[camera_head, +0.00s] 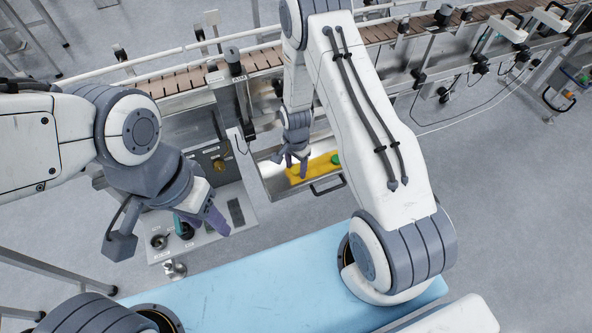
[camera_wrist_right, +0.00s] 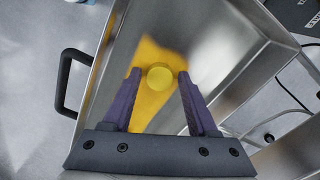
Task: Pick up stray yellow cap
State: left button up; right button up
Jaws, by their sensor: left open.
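The yellow cap (camera_wrist_right: 159,78) is a small round disc in the right wrist view. It appears between my right gripper's fingertips (camera_wrist_right: 159,74), with a small gap on each side. A yellow strip (camera_wrist_right: 150,105) shows behind it in a metal tray (camera_wrist_right: 232,30). In the head view my right gripper (camera_head: 291,163) reaches down into the tray beside the yellow strip (camera_head: 318,166), and I cannot make out the cap there. The right gripper is open; how far it is above the cap is hard to tell. My left gripper (camera_head: 208,214) is open and empty over the control panel.
A green round thing (camera_head: 336,159) is at the right of the yellow strip. The tray has a dark handle (camera_head: 328,187) at its front and raised metal walls. A conveyor (camera_head: 190,80) runs behind. The control panel (camera_head: 222,235) with knobs is left of the tray.

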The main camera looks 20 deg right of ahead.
grip_shut()
jog(key=shift+r, duration=0.1)
